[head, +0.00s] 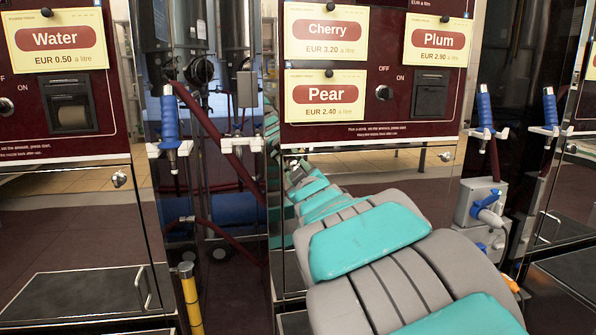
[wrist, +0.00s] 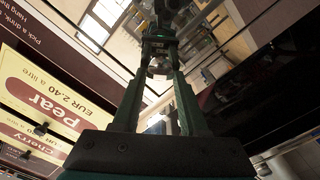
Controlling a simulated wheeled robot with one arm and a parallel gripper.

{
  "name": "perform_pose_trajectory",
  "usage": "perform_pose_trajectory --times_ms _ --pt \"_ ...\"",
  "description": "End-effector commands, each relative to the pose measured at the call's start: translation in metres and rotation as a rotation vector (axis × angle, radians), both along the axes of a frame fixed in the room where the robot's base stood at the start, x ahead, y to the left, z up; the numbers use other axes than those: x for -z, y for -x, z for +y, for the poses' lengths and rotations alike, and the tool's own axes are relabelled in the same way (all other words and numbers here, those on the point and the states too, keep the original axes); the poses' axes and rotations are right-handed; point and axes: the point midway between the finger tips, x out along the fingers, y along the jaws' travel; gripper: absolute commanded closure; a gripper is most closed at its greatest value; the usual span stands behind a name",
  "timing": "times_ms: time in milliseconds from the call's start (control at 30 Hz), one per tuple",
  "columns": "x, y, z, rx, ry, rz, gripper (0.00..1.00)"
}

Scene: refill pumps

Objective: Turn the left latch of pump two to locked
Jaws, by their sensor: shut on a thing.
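The middle pump (head: 372,130), with Cherry, Plum and Pear signs, is the one my arm reaches; I see no number on it. In the wrist view my gripper (wrist: 160,75) has its two green fingers closing in around a small metal latch knob (wrist: 158,69) on the glossy door, and it is shut on it. The latch's turned position cannot be made out. In the head view the arm and its reflection hide the left latch and fingertips. The same pump's right latch (head: 446,156) is a small metal knob, apart from my arm.
The Water pump (head: 60,90) stands at the left, with its own latch (head: 120,179). Blue-handled nozzles hang beside the pumps, one at left (head: 169,125) and one at right (head: 485,110).

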Motion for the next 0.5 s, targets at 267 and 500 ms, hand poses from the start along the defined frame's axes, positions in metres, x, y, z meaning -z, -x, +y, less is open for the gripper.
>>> perform_pose_trajectory --times_ms 267,500 --pt "0.0008 -0.0004 -0.0006 0.002 0.256 -0.073 1.00" --pt "0.0011 -0.0002 0.0004 0.000 0.472 -0.135 1.00"
